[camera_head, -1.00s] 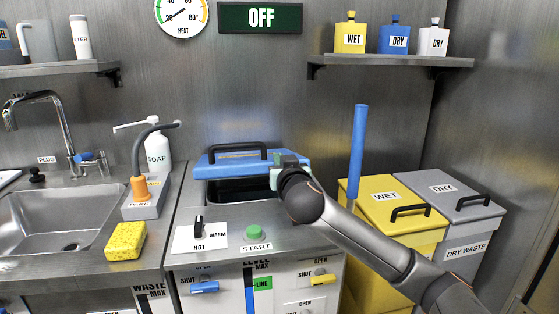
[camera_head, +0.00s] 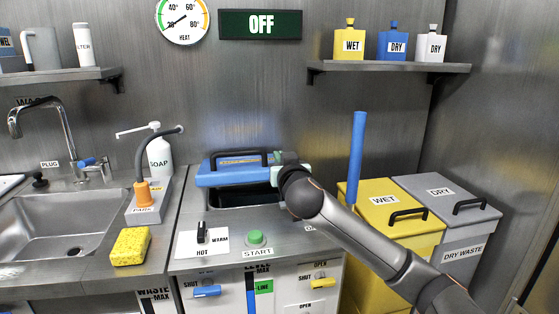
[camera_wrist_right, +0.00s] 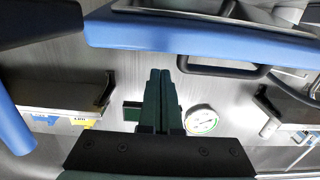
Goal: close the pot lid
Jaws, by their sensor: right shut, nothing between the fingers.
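The pot's blue lid (camera_head: 233,174), with a black handle (camera_head: 238,156), is raised at the back of the pot. The dark pot opening (camera_head: 240,197) shows in front of and below it, so the lid is not shut. My right gripper (camera_head: 290,160) is at the lid's right end; its fingers are mostly hidden behind its wrist in the head view. In the right wrist view, the fingers (camera_wrist_right: 162,78) are together and empty, close to the blue lid (camera_wrist_right: 195,38) and its handle (camera_wrist_right: 225,70). I cannot tell whether they touch it. My left gripper is out of view.
A blue upright pole (camera_head: 357,150) and the yellow wet bin (camera_head: 430,237) stand right of the pot. The HOT/WARM switch (camera_head: 201,232) and green START button (camera_head: 255,238) are on the counter in front. A soap bottle (camera_head: 160,160) and sink (camera_head: 60,225) are left.

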